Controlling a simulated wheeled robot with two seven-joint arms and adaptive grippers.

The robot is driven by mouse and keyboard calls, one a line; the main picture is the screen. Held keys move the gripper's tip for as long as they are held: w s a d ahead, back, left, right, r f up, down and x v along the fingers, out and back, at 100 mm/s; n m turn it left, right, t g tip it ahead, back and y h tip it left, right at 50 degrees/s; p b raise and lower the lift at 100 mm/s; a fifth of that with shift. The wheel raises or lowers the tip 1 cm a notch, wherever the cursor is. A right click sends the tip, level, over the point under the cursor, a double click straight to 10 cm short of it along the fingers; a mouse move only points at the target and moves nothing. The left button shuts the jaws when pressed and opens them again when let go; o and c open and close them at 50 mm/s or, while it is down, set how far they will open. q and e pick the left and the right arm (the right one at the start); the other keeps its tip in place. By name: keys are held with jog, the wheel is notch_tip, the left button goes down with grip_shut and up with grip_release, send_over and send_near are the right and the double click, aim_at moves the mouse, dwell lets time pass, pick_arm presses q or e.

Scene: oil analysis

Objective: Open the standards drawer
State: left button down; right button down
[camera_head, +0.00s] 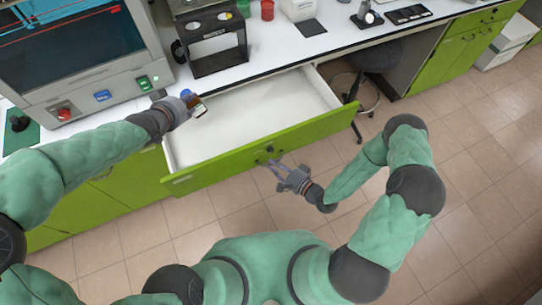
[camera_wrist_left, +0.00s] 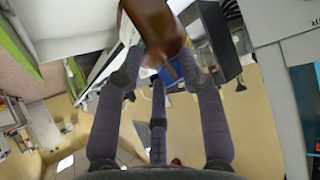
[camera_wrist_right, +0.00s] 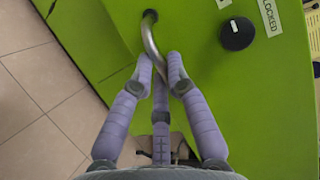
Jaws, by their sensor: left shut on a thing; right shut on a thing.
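The green-fronted standards drawer (camera_head: 250,150) is pulled out from the bench in the head view, with a bare white inside. My right gripper (camera_head: 277,168) is at its front and shut on the curved metal handle (camera_wrist_right: 150,40), seen in the right wrist view between the fingers (camera_wrist_right: 161,75). A black round knob (camera_wrist_right: 237,34) sits on the front beside a label reading "LOCKED". My left gripper (camera_head: 188,100) is shut on a brown bottle (camera_head: 198,108) with a blue cap and white label, over the drawer's left back part. The bottle (camera_wrist_left: 158,28) also shows in the left wrist view.
The white bench top (camera_head: 285,45) carries a large instrument with a screen (camera_head: 75,50) at left and a black rack (camera_head: 215,48). A dark stool (camera_head: 375,58) stands right of the drawer. The tiled floor in front is clear.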

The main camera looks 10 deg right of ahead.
jog(key=shift+s+d, duration=0.15)
jog(key=shift+s, duration=0.15)
jog(key=c, duration=1.2)
grip_release()
jog(key=v, duration=1.2)
jog(key=shift+f, duration=0.1)
